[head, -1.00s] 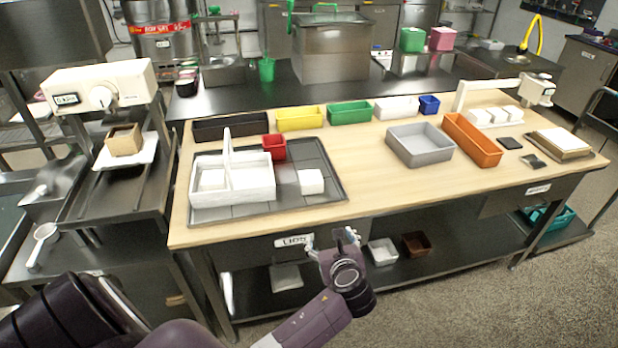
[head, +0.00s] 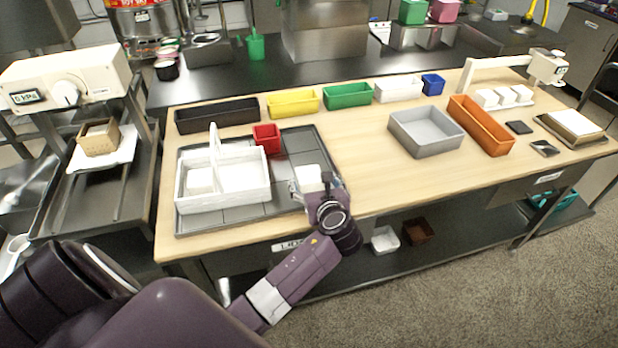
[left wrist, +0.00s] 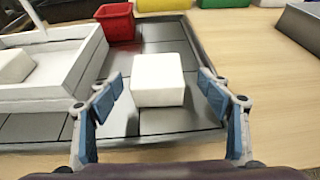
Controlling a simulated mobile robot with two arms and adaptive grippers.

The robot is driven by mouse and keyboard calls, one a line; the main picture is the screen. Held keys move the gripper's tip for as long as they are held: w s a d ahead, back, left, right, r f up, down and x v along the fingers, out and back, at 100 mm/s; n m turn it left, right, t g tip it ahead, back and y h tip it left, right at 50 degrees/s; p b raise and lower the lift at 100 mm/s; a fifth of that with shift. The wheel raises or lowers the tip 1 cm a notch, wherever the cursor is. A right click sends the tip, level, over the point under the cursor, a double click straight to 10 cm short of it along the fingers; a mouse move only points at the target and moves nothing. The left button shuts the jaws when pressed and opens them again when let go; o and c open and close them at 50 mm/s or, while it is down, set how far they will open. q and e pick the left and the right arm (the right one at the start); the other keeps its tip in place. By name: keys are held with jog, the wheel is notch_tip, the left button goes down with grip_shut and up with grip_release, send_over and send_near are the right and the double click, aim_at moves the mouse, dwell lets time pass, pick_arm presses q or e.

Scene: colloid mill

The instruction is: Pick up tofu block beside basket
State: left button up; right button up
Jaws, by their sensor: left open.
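The white tofu block (left wrist: 157,78) sits on the dark grey tray beside the white basket, and it also shows in the head view (head: 308,177) just beyond my gripper. My left gripper (head: 317,188) is open. In the left wrist view its two blue-padded fingers (left wrist: 158,92) stand on either side of the block, with gaps visible on both sides. The white basket (head: 222,190) with an upright handle stands to the left of the block. Another white block (head: 200,180) lies inside the basket. My right gripper is not in view.
The dark grey tray (head: 310,142) lies on the wooden table (head: 375,185). A small red bin (head: 267,138) stands behind the basket. A grey bin (head: 425,133) and an orange bin (head: 480,125) are to the right. The table between tray and grey bin is clear.

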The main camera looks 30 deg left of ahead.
aim_at(311, 178)
pick_arm(q)
jog(key=x, duration=0.4)
jog(key=shift+s+a, duration=0.1)
jog(key=shift+s, duration=0.15)
jog(key=c, duration=0.9)
jog(key=shift+c, duration=0.2)
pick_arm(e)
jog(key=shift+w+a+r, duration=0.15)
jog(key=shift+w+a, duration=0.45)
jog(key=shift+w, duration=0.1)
pick_arm(q)
jog(key=shift+r, duration=0.1)
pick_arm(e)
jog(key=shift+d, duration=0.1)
pick_arm(q)
jog(key=shift+w+r, duration=0.1)
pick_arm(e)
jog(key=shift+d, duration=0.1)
